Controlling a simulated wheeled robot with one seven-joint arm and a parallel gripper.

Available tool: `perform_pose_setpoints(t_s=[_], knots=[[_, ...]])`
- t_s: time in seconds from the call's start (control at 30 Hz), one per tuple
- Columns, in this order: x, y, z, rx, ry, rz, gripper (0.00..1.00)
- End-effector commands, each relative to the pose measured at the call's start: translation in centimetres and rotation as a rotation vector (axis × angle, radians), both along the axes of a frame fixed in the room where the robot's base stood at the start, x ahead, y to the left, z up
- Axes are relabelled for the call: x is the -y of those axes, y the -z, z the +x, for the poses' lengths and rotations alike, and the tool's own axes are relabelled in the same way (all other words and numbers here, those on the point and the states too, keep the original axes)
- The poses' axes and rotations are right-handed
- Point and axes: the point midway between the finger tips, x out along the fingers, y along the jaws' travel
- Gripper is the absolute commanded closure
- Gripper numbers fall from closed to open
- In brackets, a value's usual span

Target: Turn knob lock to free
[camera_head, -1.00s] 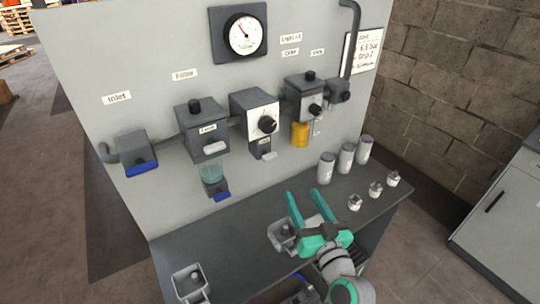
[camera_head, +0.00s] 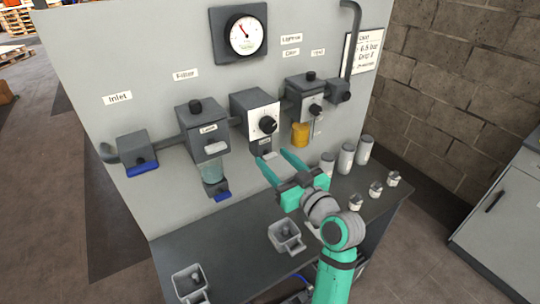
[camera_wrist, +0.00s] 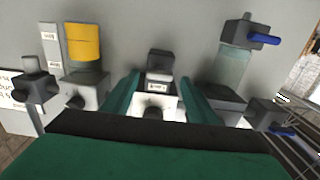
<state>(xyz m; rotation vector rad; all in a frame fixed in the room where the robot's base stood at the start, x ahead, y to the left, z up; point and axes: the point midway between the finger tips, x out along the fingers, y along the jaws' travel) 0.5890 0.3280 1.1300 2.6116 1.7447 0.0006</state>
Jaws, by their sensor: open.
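The regulator (camera_head: 255,112) is a dark box with a white face and a black round knob (camera_head: 267,125), mid-panel. Under it hangs a small dark labelled block with a light grey tab (camera_head: 268,154), which I take for the knob lock. My gripper (camera_head: 275,157) is open and empty, its green fingers reaching up toward this block. In the wrist view, which looks upside down, the block (camera_wrist: 160,62) lies between and just beyond the fingertips (camera_wrist: 160,78). The knob (camera_wrist: 154,108) shows partly there. I cannot tell whether a finger touches the block, and its label is unreadable.
The filter with a clear bowl (camera_head: 212,172) hangs to the left. The lubricator with a yellow bowl (camera_head: 300,134) is close on the right. Grey canisters (camera_head: 346,158) and small fittings (camera_head: 375,190) stand on the bench's right.

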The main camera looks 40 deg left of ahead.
Motion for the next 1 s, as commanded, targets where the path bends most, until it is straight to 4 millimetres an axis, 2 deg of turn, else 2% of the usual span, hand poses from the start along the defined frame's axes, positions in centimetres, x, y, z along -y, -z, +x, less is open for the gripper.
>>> perform_pose_setpoints(t_s=[0.1, 0.23, 0.57, 0.6, 0.77, 1.0], knots=[[-1.5, 0.0, 0.6, 0.000, -0.001, 0.000, 0.47], [-2.4, 0.0, 1.0, 0.000, 0.000, 0.001, 0.47], [-2.7, 0.0, 1.1, -0.001, 0.000, 0.000, 0.47], [-2.7, 0.0, 1.1, -0.001, 0.000, 0.000, 0.49], [-2.7, 0.0, 1.1, -0.001, 0.000, 0.000, 0.88], [-2.7, 0.0, 1.0, -0.010, -0.001, 0.004, 0.88]])
